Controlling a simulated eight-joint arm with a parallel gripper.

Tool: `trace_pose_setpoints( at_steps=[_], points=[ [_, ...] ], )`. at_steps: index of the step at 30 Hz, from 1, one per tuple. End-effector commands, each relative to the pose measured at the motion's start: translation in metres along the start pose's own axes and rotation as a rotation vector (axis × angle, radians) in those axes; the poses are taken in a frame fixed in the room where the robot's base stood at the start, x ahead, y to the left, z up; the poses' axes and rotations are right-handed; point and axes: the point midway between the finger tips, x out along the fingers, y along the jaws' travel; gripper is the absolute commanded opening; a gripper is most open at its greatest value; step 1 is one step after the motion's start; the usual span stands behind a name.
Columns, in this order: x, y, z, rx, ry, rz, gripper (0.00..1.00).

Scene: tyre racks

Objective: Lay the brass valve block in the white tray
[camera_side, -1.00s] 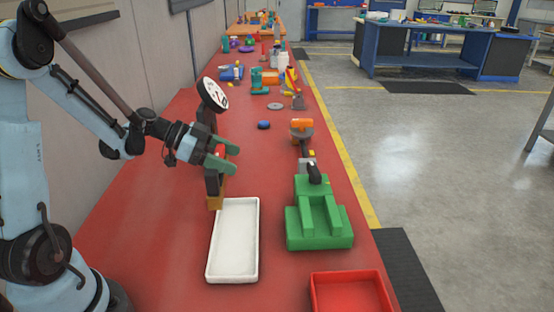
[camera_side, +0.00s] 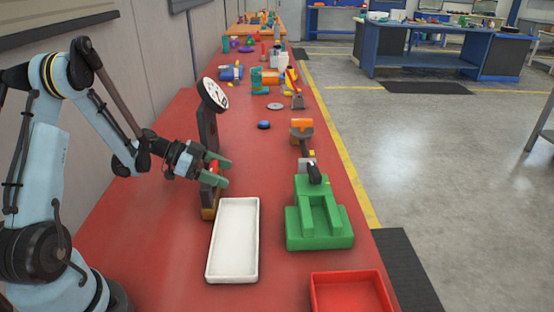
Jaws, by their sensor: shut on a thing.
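The brass valve block (camera_side: 209,206) is brownish-gold with a red part on top. It is just beyond the far left corner of the white tray (camera_side: 212,276), outside it. My gripper (camera_side: 219,173), with green fingers, is shut on the block near its red part, which the fingers partly cover. I cannot tell whether the block's underside touches the red bench. The white tray is rectangular, shallow and empty.
A dark post with a round white dial (camera_side: 215,94) stands close behind my gripper. A green stepped fixture (camera_side: 320,237) is right of the tray, and a red tray (camera_side: 350,277) is at front right. Several objects crowd the bench's far end.

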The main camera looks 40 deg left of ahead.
Motion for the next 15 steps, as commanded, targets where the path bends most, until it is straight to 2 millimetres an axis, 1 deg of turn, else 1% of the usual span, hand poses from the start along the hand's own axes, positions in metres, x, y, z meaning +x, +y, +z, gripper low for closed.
trace_pose_setpoints(
  at_steps=[9,10,12,15],
  points=[
    [0.0012,0.0001,0.0016,0.000,0.001,0.000,0.27],
    [0.0014,0.0001,0.0024,0.000,0.000,0.000,0.76],
    [0.0012,0.0002,0.0020,0.000,0.000,0.000,0.86],
    [0.0012,0.0001,0.0020,0.000,0.000,0.000,1.00]
  ],
)
